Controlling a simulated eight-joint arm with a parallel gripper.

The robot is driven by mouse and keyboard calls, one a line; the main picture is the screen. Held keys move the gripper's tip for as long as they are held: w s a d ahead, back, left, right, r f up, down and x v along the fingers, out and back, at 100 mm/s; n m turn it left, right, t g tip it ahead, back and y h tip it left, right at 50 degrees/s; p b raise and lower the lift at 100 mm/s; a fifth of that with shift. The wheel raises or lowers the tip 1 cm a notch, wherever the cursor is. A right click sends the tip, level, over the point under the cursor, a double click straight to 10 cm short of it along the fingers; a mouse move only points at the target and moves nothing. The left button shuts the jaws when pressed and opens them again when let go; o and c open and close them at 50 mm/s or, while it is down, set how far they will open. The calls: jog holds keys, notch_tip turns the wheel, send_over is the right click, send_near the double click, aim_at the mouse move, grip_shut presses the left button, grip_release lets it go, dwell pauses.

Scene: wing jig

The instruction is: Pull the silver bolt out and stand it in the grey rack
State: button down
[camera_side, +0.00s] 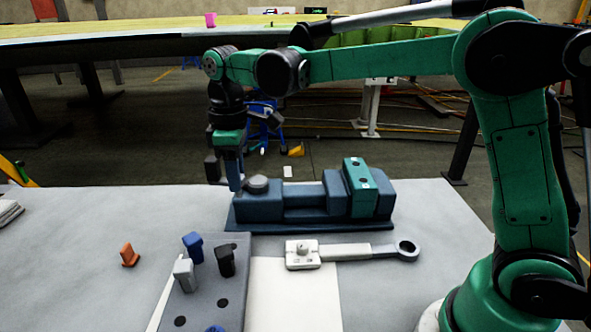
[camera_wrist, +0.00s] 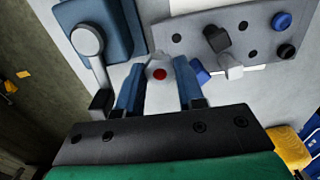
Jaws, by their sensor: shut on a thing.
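My gripper (camera_wrist: 158,90) points down beside the left end of the blue-grey vise in the side view (camera_side: 236,188). Its two blue fingers are shut on a pale piece with a red spot (camera_wrist: 158,73), which I take for the silver bolt. Its lower part is hidden, and the side view does not show it clearly. The grey rack (camera_side: 212,255) stands at the front, also seen at the upper right of the wrist view (camera_wrist: 185,30). It holds a blue bolt (camera_side: 193,245), a pale grey one (camera_side: 184,272) and a black one (camera_side: 226,260), and has open holes.
The blue-grey vise (camera_side: 305,208) with a teal block (camera_side: 359,188) and a round grey knob (camera_side: 258,183) lies close to my gripper. A pale wrench-like tool (camera_side: 350,252) lies before it. An orange piece (camera_side: 130,255) stands left of the rack. The table's left side is mostly clear.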

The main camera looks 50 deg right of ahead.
jog(key=shift+n, duration=0.3)
jog(key=shift+s+a+f, duration=0.1)
jog(key=shift+a+f, duration=0.45)
jog(key=shift+f, duration=0.9)
jog(key=shift+s+a+f, duration=0.1)
jog(key=shift+a+f, duration=0.4)
jog(key=shift+f, duration=0.9)
jog(key=shift+s+a+f, duration=0.1)
jog(key=shift+a+f, duration=0.45)
jog(key=shift+f, duration=0.9)
jog(key=shift+f, duration=1.25)
jog(key=shift+c, duration=2.3)
grip_release()
jog(key=shift+r, duration=0.15)
